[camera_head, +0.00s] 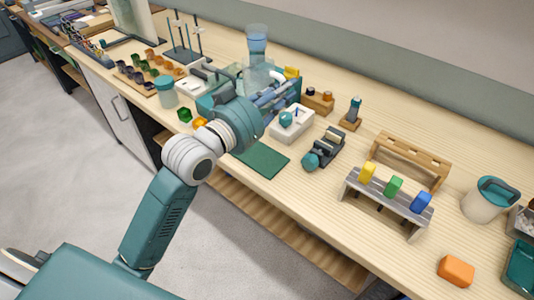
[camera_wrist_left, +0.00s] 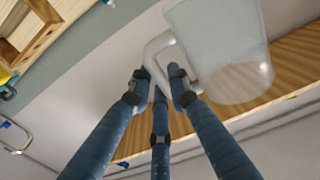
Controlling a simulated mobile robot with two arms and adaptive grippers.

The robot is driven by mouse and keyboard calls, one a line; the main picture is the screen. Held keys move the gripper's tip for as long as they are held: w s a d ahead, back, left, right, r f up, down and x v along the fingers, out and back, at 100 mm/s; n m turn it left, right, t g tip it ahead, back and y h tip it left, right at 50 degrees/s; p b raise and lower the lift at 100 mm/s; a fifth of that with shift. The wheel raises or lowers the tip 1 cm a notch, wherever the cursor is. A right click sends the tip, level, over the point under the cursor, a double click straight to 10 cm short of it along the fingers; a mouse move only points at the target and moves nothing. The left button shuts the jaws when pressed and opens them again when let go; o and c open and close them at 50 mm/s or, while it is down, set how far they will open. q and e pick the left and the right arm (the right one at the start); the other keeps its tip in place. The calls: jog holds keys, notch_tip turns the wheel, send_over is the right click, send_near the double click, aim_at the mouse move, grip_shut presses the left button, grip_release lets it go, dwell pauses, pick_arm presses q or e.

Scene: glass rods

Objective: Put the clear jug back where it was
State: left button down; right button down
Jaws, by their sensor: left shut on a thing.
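The clear jug (camera_wrist_left: 222,45) is a see-through vessel with a pale looped handle, seen large at the upper right of the wrist view. My left gripper (camera_wrist_left: 158,82) is shut on its handle, with the blue fingers around it. In the head view the jug (camera_head: 257,76) shows faintly beyond my left wrist, and my left gripper (camera_head: 280,95) is partly covered by the wrist. I cannot tell from the head view how far the jug is from the bench. My right gripper is not in view.
A tall clear vessel with blue contents (camera_head: 257,45) stands behind the jug. A white device (camera_head: 292,122), a green mat (camera_head: 262,159) and a grey rack with coloured blocks (camera_head: 388,206) stand to the right and front. A lidded jar (camera_head: 166,92) stands left.

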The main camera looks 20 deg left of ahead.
pick_arm(q)
jog(key=shift+f+b, duration=0.6)
jog(key=shift+f, duration=8.95)
jog(key=shift+f, duration=0.15)
jog(key=c, duration=1.6)
grip_release()
jog(key=shift+c, duration=0.2)
